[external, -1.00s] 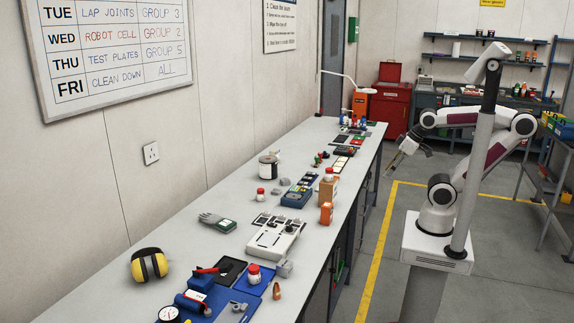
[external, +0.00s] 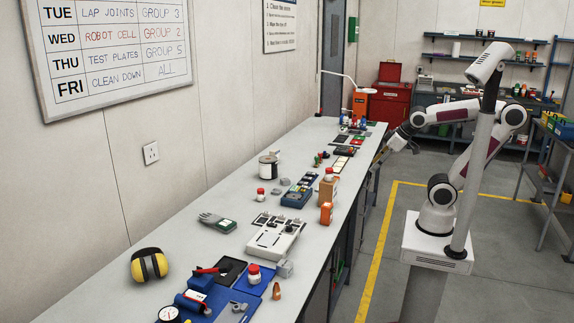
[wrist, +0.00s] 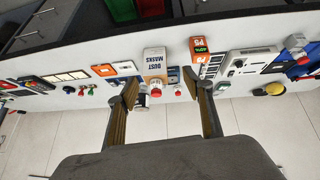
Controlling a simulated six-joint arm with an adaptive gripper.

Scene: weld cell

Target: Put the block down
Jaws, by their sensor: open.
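My gripper (external: 380,156) hangs beside the right edge of the bench in the external view, apart from the bench top. In the wrist view its two fingers (wrist: 168,86) are spread wide with nothing held between them. An orange block (external: 326,213) stands upright near the bench edge; an orange block with a green and white label also shows in the wrist view (wrist: 199,48). A small grey block (external: 285,268) lies nearer the camera. I cannot tell which one the task means.
The long bench (external: 190,262) carries many items. A dust mask box (wrist: 155,62) and a red-lidded jar show beyond my fingers in the wrist view. Yellow ear defenders (external: 149,265) lie at the near left. The floor (external: 395,215) between bench and my base is clear.

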